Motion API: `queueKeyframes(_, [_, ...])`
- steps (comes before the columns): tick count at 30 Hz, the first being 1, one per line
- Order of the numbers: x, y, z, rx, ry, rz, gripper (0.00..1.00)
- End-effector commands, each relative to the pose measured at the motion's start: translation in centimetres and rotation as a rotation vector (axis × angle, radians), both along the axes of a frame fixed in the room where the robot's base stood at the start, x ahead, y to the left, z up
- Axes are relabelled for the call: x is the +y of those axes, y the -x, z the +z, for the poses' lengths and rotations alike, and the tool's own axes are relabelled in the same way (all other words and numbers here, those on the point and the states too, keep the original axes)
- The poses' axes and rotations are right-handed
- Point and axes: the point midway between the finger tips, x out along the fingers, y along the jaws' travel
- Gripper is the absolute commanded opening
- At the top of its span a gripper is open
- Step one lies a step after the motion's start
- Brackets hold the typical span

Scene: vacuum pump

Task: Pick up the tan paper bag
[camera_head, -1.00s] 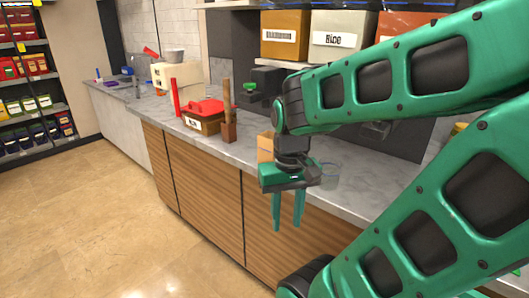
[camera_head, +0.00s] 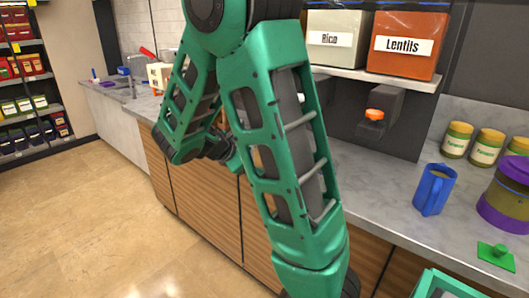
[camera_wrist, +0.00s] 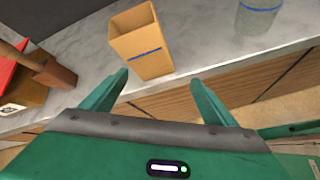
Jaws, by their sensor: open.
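The tan paper bag (camera_wrist: 143,42) stands upright and open-topped on the grey counter near its front edge, with a blue line across its front. It shows in the wrist view, ahead of my gripper and between the lines of its fingers. My gripper (camera_wrist: 160,92) is open and empty, its two green fingers apart and short of the bag, not touching it. In the head view my arm hides the bag and most of the gripper.
A clear jar with a blue band (camera_wrist: 257,14) stands right of the bag. A brown wooden block (camera_wrist: 52,70) and a red-lidded box (camera_wrist: 18,90) are at left.

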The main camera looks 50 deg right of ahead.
Motion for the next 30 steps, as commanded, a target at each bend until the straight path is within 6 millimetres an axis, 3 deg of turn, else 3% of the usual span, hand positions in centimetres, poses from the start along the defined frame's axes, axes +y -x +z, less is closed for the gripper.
queueKeyframes(6, [-2.0,-1.7,2.8,0.29,0.264,0.141,0.8])
queueKeyframes(12, [-2.7,-2.0,4.4,0.421,0.369,0.178,0.8])
queueKeyframes(22, [-6.8,-2.3,3.3,0.438,0.379,0.178,0.8])
queueKeyframes(30, [-8.5,-2.4,2.6,0.437,0.377,0.179,0.8])
